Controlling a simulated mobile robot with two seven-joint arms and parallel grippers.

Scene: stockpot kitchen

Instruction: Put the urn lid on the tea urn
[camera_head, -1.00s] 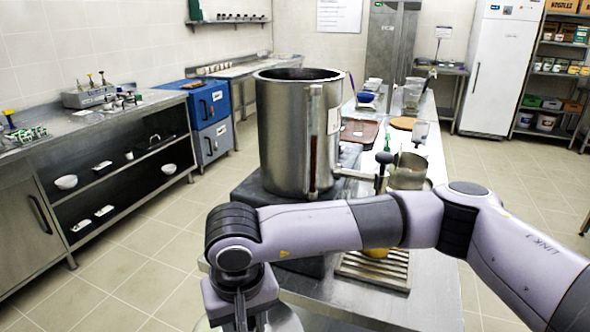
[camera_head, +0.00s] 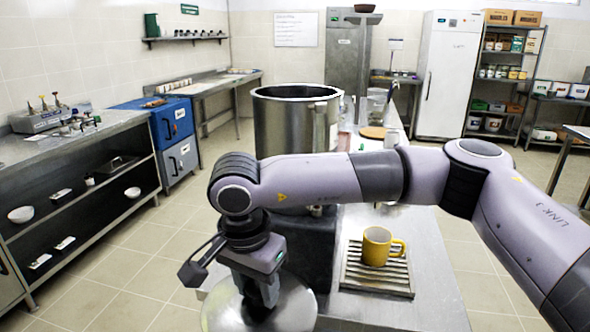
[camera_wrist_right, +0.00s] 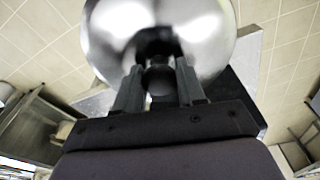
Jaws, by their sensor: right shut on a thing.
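The tea urn (camera_head: 268,128) is a tall open steel pot standing on a dark base at the far part of the steel table. My right gripper (camera_head: 258,298) points down and is shut on the urn lid (camera_head: 297,312), a round shiny steel disc at the bottom of the head view. The lid is held in front of and below the urn, apart from it, near the table's left edge. In the right wrist view the gripper (camera_wrist_right: 160,78) grips the lid (camera_wrist_right: 205,30) at its middle; the dark knob is partly hidden between the fingers. My left gripper is not in view.
A yellow mug (camera_head: 377,247) stands on a slatted tray (camera_head: 372,283) on the table, right of the lid. My right forearm crosses in front of the urn and hides its lower part. Open floor lies left of the table, before a counter (camera_head: 75,150) with shelves.

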